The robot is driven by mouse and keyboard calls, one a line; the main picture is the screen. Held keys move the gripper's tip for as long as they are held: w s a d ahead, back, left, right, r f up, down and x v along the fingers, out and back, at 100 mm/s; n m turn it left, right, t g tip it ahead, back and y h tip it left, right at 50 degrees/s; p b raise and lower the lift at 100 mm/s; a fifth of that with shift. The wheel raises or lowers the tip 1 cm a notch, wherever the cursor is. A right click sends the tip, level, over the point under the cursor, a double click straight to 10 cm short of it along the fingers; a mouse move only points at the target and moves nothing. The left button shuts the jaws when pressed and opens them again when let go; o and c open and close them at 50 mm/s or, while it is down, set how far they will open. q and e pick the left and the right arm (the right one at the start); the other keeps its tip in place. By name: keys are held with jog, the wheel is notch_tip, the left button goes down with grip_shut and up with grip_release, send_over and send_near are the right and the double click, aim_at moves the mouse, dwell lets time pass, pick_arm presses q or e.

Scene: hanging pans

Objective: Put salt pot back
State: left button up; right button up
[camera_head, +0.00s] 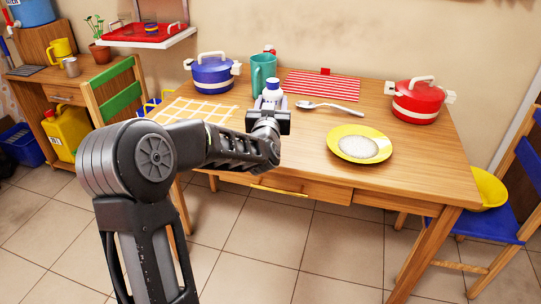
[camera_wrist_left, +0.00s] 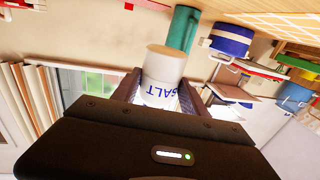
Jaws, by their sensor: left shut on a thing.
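The salt pot (camera_head: 272,92) is white with blue on it, in front of a teal mug at the left middle of the table. My left gripper (camera_head: 268,118) is shut on it at the near side of the tabletop. In the left wrist view the picture is upside down, and the salt pot (camera_wrist_left: 163,68) with blue "SALT" lettering sits between the fingers (camera_wrist_left: 158,92). The gripper hides part of the pot in the head view, so I cannot tell how high it is above the table. My right gripper is not in view.
The table (camera_head: 300,140) holds a teal mug (camera_head: 262,70), blue pot (camera_head: 212,75), red pot (camera_head: 417,102), yellow plate (camera_head: 338,148), spoon (camera_head: 335,107) and striped cloth (camera_head: 322,85). A red-topped item (camera_head: 270,50) stands behind the mug. A wall shelf (camera_head: 150,42) carries a red tray. A green-backed chair (camera_head: 118,98) is at left.

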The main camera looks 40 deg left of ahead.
pick_arm(q)
jog(key=shift+a+r, duration=0.3)
jog(key=shift+a, duration=0.05)
jog(key=shift+f+b, duration=0.4)
jog(key=shift+f, duration=2.75)
jog(key=shift+f+b, duration=0.3)
jog(key=shift+f, duration=1.6)
jog(key=shift+s, duration=0.1)
